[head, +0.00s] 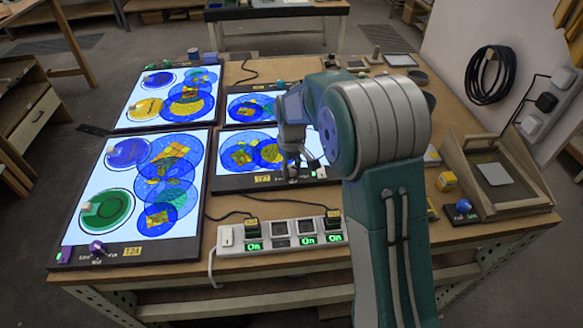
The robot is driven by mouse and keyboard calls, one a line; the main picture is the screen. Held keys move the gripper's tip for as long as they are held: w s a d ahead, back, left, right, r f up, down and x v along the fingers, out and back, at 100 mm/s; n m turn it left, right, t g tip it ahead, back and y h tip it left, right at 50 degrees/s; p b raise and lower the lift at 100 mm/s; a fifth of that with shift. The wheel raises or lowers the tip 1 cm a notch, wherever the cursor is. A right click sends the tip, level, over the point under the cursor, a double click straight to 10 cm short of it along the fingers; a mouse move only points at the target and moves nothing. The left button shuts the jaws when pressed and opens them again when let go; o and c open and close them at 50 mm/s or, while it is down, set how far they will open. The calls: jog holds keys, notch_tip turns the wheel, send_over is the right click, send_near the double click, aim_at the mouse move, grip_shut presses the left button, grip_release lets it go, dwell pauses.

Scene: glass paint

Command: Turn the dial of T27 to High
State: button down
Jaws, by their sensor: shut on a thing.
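The T27 panel (228,180) is a lit light board with blue and yellow glass circles, near the middle of the table. Its yellow label (262,178) is small and hard to read. My gripper (294,163) points down at the panel's front edge, right of the label, and is shut on the small dial (292,173) there. The fingers and arm hide most of the dial, so its setting cannot be read. My arm also covers the right part of the panel.
The T24 panel (67,232) lies to the left, with more lit panels behind. A white power strip (228,240) with green "On" displays sits in front. A wooden stand (500,170) and a blue knob (463,206) are at the right.

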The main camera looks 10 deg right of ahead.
aim_at(290, 166)
jog(key=shift+w, duration=0.15)
jog(key=shift+c, duration=1.7)
grip_release()
jog(key=shift+a, duration=0.1)
notch_tip(290, 166, up, 12)
